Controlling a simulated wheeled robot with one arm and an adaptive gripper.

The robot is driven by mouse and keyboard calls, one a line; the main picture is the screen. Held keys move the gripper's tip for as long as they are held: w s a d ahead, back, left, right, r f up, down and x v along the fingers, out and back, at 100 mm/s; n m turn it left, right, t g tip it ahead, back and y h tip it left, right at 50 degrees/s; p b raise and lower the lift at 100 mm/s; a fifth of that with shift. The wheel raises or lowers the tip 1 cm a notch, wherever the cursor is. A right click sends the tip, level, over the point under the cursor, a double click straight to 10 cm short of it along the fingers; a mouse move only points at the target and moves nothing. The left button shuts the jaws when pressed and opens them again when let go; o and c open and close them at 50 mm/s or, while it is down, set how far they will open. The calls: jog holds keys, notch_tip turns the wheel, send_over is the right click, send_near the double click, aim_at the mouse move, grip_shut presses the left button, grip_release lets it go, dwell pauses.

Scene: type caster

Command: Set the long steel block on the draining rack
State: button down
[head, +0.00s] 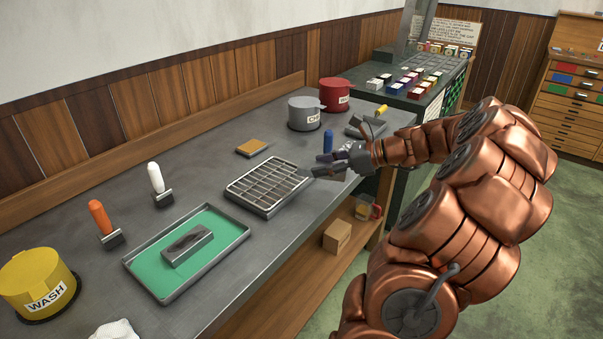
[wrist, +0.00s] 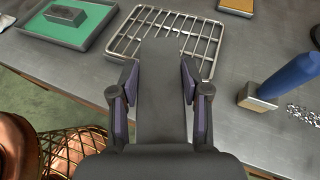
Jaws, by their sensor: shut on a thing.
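My gripper (wrist: 160,100) is shut on a long, plain dark grey block (wrist: 162,75), which I take to be the long steel block. The block runs forward between the two fingers, and its far end overlaps the near part of the draining rack (wrist: 203,50) in the wrist view. I cannot tell whether it touches the wires. In the head view the rack (head: 246,197) is a wire grid on the bench, and my gripper (head: 325,170) is at its right end. The held block is hard to make out there.
A green-lined tray (head: 134,263) holds a shorter steel block (head: 187,245) left of the rack. A blue-handled tool (wrist: 292,76) stands close right of my gripper. A yellow-brown pad (head: 251,147) lies behind the rack. Grey (head: 303,116) and red (head: 335,94) pots stand further back.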

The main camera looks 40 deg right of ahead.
send_over(271, 179)
jog(key=shift+s+f+p, duration=0.15)
jog(key=shift+f+p, duration=0.3)
jog(key=shift+f, duration=1.9)
jog(key=c, duration=0.6)
grip_release()
jog(key=shift+f, duration=0.15)
jog(key=shift+o, duration=0.2)
